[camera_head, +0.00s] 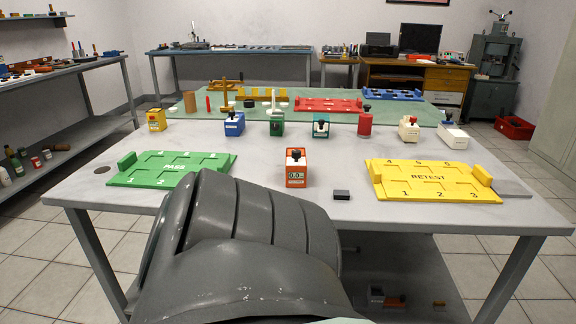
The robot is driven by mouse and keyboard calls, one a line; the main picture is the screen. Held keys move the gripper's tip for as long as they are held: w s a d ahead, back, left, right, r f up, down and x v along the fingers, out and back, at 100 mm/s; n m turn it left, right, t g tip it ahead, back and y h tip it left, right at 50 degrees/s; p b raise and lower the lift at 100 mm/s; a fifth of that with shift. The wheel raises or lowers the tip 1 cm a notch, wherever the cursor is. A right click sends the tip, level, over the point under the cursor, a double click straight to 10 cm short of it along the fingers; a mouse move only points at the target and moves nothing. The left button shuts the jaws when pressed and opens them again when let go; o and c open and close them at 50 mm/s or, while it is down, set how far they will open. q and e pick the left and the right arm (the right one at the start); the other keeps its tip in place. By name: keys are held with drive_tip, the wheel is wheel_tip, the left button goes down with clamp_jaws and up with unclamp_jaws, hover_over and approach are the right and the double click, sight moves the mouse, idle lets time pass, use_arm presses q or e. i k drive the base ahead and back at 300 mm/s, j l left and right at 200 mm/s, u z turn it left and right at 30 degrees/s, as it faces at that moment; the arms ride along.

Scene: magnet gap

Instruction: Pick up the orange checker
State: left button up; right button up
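The orange checker (296,169) is a small upright orange box with a pale display on its front and a dark knob on top. It stands near the front middle of the grey table (262,148), between the green PASS tray (172,181) and the yellow RETEST tray (430,194). Nothing is touching the checker. Neither of my grippers shows in the head view. A large dark grey part of my own body fills the bottom middle and hides part of the table's front edge.
A small dark block (342,195) lies right of the checker. Behind stands a row of other devices: yellow (157,121), blue (234,125), green (277,125), teal (321,127), a red cylinder (365,124) and white ones (409,130). Bare tabletop surrounds the checker.

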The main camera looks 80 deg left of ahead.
sight(296, 173)
drive_tip(key=u, duration=2.45)
